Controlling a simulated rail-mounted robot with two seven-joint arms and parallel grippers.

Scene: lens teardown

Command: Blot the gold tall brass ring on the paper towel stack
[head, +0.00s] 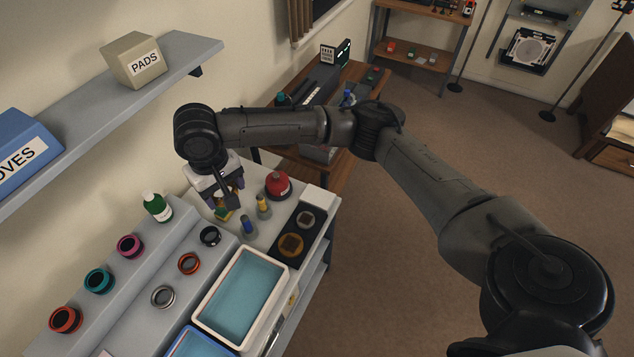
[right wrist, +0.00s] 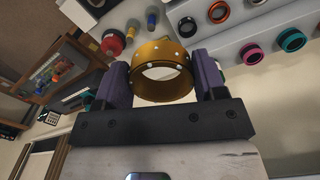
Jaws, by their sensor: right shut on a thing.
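The gold tall brass ring (right wrist: 162,76) sits between the purple fingers of my right gripper (right wrist: 161,82) in the right wrist view, its open end facing the camera. A white block (head: 318,200) at the bench's far right corner may be the paper towel stack; I cannot tell for sure. The ring is apart from it. My left gripper is out of view.
A red-topped container (head: 278,184) and two small bottles, yellow-topped (head: 264,206) and blue-topped (head: 248,226), stand beside the gripper. A green bottle (head: 157,207) is to the left. A white-rimmed tray of blue liquid (head: 206,311) and a dark pad (head: 276,256) lie in front. Several rings rest on grey steps.

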